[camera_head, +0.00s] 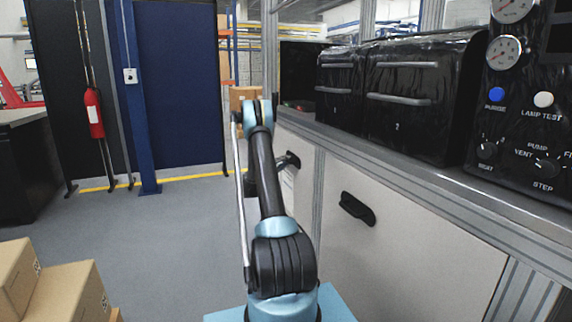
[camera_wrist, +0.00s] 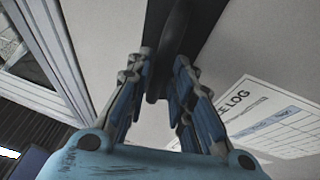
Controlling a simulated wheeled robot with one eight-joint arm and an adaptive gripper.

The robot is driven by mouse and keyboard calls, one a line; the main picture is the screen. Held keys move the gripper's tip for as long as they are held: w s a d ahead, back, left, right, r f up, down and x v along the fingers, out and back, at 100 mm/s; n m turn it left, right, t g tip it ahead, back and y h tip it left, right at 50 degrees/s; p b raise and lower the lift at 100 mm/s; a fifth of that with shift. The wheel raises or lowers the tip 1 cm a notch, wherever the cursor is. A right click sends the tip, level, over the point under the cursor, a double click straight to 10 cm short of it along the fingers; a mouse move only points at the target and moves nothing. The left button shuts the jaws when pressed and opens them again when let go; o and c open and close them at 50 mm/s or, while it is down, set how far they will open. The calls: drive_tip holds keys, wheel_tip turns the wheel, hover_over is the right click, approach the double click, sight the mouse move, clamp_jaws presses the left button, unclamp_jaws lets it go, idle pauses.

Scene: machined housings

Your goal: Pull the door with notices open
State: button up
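The door with notices (camera_head: 303,185) is the pale cabinet door left of the vertical post. In the wrist view its pale face carries a white sheet (camera_wrist: 275,115) reading "...E LOG". Its black handle (camera_head: 291,160) sticks out beside my arm; in the wrist view the handle (camera_wrist: 172,35) runs between my fingers. My gripper (camera_wrist: 162,80) has its two blue-padded fingers drawn close together, one on each side of the handle, and looks shut on it. The door looks closed or nearly so.
A second pale door (camera_head: 410,240) with a black handle (camera_head: 357,208) is to the right. Black drawer units (camera_head: 410,95) and a gauge panel (camera_head: 525,110) stand on the bench above. Cardboard boxes (camera_head: 60,290) are at lower left. Grey floor (camera_head: 170,240) is clear left of my arm.

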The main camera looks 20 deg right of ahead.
drive_tip(key=shift+w+d+r, duration=0.15)
drive_tip(key=shift+w+d, duration=0.15)
drive_tip(key=shift+d, duration=0.25)
clamp_jaws()
drive_tip(key=shift+s+a, duration=0.1)
